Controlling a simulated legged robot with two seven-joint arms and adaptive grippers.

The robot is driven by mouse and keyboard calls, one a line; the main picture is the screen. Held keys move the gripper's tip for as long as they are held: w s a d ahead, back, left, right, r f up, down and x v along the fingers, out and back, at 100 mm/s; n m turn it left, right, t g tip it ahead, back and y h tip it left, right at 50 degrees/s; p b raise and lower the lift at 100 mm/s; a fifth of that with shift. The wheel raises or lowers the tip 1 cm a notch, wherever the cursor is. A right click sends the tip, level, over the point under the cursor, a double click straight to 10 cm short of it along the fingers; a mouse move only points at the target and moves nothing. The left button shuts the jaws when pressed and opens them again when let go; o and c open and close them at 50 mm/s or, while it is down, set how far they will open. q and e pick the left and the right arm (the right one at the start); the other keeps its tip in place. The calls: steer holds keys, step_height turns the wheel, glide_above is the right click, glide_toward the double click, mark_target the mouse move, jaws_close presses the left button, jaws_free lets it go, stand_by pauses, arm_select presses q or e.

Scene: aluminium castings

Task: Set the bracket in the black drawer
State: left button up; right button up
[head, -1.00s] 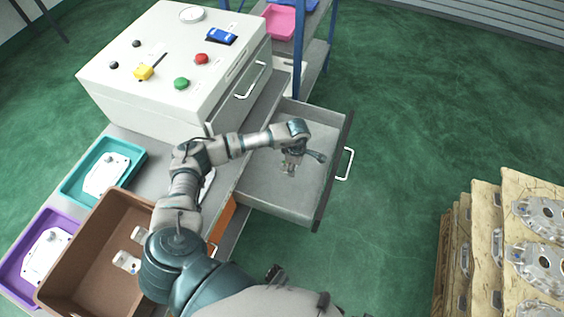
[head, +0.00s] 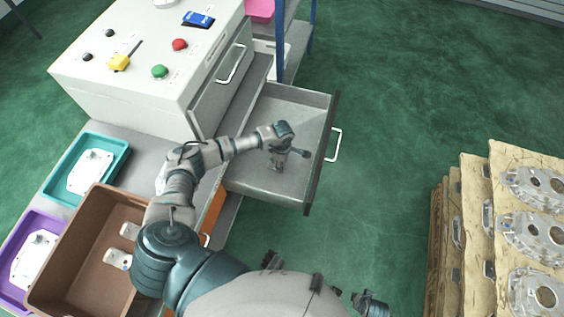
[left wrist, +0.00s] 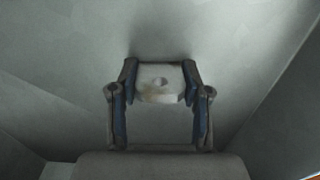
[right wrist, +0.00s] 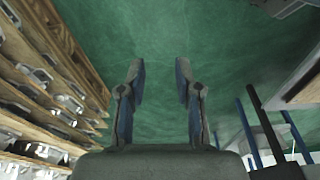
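The black drawer (head: 318,165) is pulled out; it has a dark front edge, a white handle and a grey inside. My left gripper (head: 278,164) is inside the drawer's outline, over its floor. In the left wrist view, its two fingers (left wrist: 160,80) press on both sides of a small pale bracket (left wrist: 160,88). The bracket is small and partly hidden by the gripper in the head view. I cannot tell whether it touches the drawer floor. My right gripper (right wrist: 160,80) is open and empty above the green floor, away from the drawer.
A brown bin (head: 65,243) holds pale parts. Teal (head: 123,146) and purple (head: 12,290) trays hold castings. A grey control box (head: 140,100) with buttons stands behind my left arm. An orange drawer (head: 212,217) is below. Stacked castings (head: 535,235) stand at right.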

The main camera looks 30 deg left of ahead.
arm_select(q)
steer(key=o, duration=0.4)
steer(key=shift+r, duration=0.35)
step_height(320, 180, up, 12)
steer(key=shift+f+p, duration=0.25)
steer(key=shift+p, duration=0.55)
arm_select(e)
steer(key=f, duration=0.4)
steer(key=shift+s+f, duration=0.2)
steer(key=shift+s, duration=0.2)
